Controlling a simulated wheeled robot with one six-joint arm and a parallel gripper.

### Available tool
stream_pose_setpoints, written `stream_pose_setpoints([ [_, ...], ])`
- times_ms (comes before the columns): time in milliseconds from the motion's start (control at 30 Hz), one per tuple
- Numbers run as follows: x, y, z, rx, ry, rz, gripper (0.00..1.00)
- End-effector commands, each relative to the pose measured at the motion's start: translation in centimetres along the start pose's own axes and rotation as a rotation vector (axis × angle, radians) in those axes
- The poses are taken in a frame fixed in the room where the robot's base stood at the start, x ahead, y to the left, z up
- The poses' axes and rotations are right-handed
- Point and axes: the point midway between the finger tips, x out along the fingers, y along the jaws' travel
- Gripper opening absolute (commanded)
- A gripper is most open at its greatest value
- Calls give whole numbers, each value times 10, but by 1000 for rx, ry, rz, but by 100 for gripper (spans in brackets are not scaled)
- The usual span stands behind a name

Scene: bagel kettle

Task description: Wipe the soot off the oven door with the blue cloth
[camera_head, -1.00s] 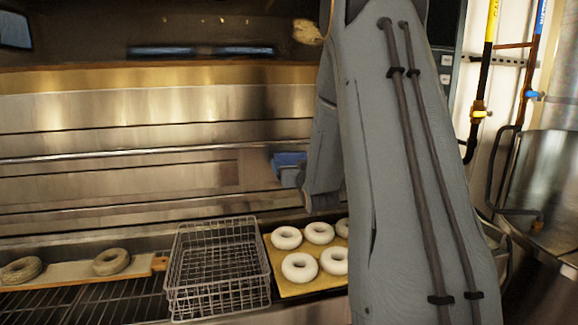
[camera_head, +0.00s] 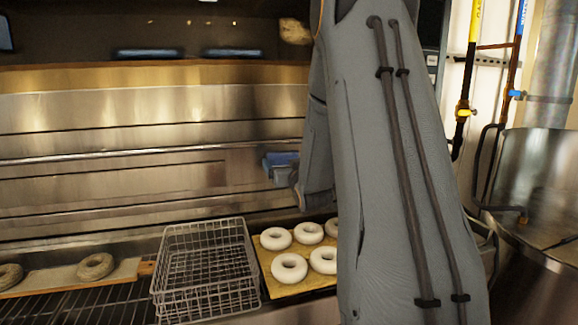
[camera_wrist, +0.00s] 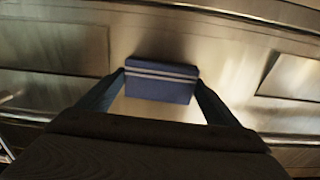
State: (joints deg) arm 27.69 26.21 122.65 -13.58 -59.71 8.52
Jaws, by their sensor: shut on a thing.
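The blue cloth (camera_wrist: 160,86) is a folded pad with a pale stripe, held between the two fingers of my gripper (camera_wrist: 160,92) in the wrist view. In the head view the cloth (camera_head: 281,160) shows as a small blue block left of my arm, in front of the steel oven front. My gripper is shut on it. The oven front (camera_head: 110,155) is brushed metal with a long horizontal bar. I cannot tell whether the cloth touches the metal. No soot can be clearly made out; my arm hides part of the oven front.
Below stand a wire basket (camera_head: 205,268), empty, and a yellow board (camera_head: 262,262) with several pale bagels. More bagels (camera_head: 95,266) lie on a board at the left. A steel kettle (camera_head: 535,180) and yellow and blue-marked pipes are at the right.

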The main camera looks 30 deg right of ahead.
Motion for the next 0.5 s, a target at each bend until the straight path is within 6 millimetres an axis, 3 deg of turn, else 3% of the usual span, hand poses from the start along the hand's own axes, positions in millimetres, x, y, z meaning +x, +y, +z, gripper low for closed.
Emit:
stream_pose_setpoints([
  [500, 0, -28, 2, 0, -1, -2, 67],
])
